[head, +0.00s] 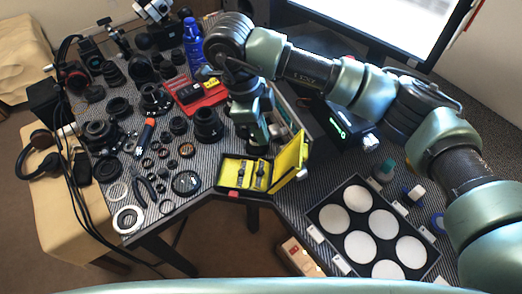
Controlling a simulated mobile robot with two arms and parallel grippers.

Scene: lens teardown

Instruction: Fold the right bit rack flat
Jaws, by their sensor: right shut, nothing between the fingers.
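A small open bit case (223,187) with a yellow interior stands at the table's front edge. Its yellow lid (289,163) is raised at the right. Two dark bit racks sit inside, the left bit rack (240,174) and the right bit rack (261,176). The right rack seems to stand up from the case floor, but it is too small to tell its angle. My right gripper (256,146) is shut and empty, pointing down just behind and above the case. I cannot tell whether it touches the case. My left gripper is out of view.
Lens rings and barrels crowd the table left of the case. A red tray (207,103) and a blue bottle (193,44) stand behind. A black panel with white discs (335,219) lies to the right. A monitor (400,22) stands at the back.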

